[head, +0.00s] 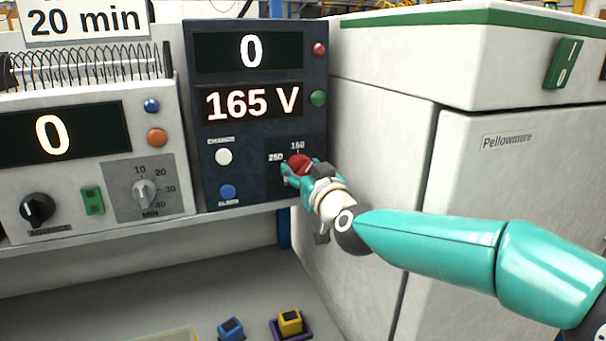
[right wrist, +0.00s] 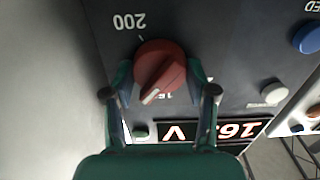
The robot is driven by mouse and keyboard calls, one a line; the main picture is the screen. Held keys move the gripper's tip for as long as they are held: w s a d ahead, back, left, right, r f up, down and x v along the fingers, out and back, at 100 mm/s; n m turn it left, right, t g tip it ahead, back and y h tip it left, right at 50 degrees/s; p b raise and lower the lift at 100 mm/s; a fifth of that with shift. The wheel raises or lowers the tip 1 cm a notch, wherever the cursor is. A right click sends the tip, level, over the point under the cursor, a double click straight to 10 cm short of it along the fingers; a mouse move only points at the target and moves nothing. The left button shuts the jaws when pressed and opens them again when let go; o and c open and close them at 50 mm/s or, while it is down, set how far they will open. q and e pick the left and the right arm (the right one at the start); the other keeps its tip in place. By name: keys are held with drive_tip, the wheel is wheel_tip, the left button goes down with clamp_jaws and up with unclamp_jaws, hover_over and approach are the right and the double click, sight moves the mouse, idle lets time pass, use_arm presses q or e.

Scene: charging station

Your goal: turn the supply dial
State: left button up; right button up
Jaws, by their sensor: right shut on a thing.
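The red supply dial (head: 299,163) is on the lower right of the dark blue supply panel (head: 257,137). In the head view "150" and "250" marks show beside it. My right gripper (head: 297,173) reaches it from the right and is shut on it. In the right wrist view the dial (right wrist: 160,67) sits between the two fingers of my right gripper (right wrist: 160,82). Its pale pointer line is turned toward the partly hidden 150 mark, and a "200" mark shows upside down. The panel's displays read "0" (head: 250,51) and "165 V" (head: 254,102). My left gripper is not in view.
A white timer unit (head: 88,160) with a grey dial stands left of the panel on the shelf. A large white cabinet (head: 380,150) is close on the right. Blue (head: 231,329) and yellow (head: 290,322) blocks lie below the shelf.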

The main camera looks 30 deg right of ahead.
drive_tip(key=shift+m+b, duration=0.95)
drive_tip(key=shift+m, duration=1.15)
drive_tip(key=o, duration=1.2)
drive_tip(key=shift+c, duration=0.2)
drive_tip(key=v, duration=1.2)
